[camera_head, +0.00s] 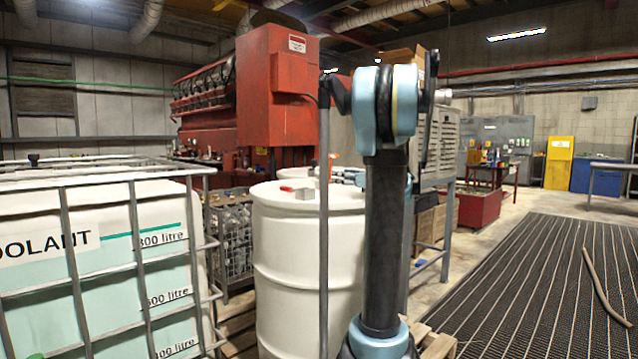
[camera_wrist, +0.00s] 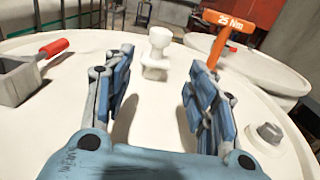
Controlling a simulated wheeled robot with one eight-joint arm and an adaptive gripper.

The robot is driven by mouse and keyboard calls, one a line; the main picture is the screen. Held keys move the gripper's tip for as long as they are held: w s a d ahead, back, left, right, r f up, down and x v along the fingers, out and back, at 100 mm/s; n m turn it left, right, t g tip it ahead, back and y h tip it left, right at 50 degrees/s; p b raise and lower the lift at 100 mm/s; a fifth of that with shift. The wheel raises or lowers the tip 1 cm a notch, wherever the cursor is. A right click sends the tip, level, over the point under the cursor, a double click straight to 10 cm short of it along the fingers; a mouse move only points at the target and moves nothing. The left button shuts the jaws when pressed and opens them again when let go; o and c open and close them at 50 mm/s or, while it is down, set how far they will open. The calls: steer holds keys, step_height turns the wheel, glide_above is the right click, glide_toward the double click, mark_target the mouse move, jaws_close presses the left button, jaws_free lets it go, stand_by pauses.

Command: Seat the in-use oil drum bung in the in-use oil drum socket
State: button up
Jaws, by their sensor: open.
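The white oil drum (camera_head: 285,265) stands upright in the middle of the head view. Its pale top (camera_wrist: 140,110) fills the wrist view. My gripper (camera_wrist: 159,72) is open and empty low over this top, its blue fingers spread. A pale stepped piece (camera_wrist: 157,48), which looks like the bung, stands upright beyond the fingertips, roughly in line with the gap. I cannot tell whether its lower block is part of it or a seat under it. A grey round fitting (camera_wrist: 269,133) sits on the lid at right, outside the right finger. I cannot tell which fitting is the socket.
An orange tag marked 25 Nm (camera_wrist: 230,22) rises behind the right finger. A second white drum (camera_wrist: 265,72) stands behind. A caged coolant tank (camera_head: 110,225) stands left.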

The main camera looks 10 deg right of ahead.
mark_target(323, 173)
steer(key=x, duration=0.7)
steer(key=shift+w+a, duration=0.15)
steer(key=shift+a, duration=0.1)
steer(key=shift+x, duration=2.75)
steer(key=shift+r, duration=0.25)
steer(key=c, duration=1.2)
